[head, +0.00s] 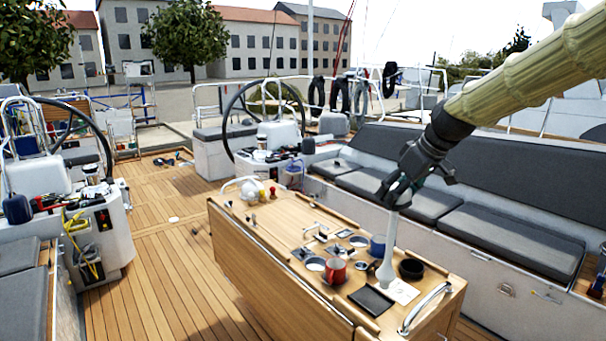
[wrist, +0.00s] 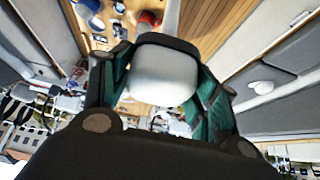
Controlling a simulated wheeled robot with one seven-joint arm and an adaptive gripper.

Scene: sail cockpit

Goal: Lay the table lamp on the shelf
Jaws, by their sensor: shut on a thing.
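The table lamp (head: 388,250) is a pale grey upright thing with a slim stem and a wider lower end. My gripper (head: 397,192) is shut on its upper end, above the cockpit table (head: 260,225). The lamp's lower end is over the table between the red mug and the black bowl; I cannot tell whether it touches the top. In the wrist view, the lamp's rounded whitish end (wrist: 163,76) sits between the green-padded fingers of my gripper (wrist: 160,85). I cannot make out which surface is the shelf.
Near the lamp stand a red mug (head: 336,270), a blue mug (head: 378,245), a black bowl (head: 411,269) and a dark flat tablet (head: 371,300). A steel handrail (head: 425,308) rises at the table's right end. Cushioned benches (head: 500,220) lie behind; open deck (head: 165,235) is at left.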

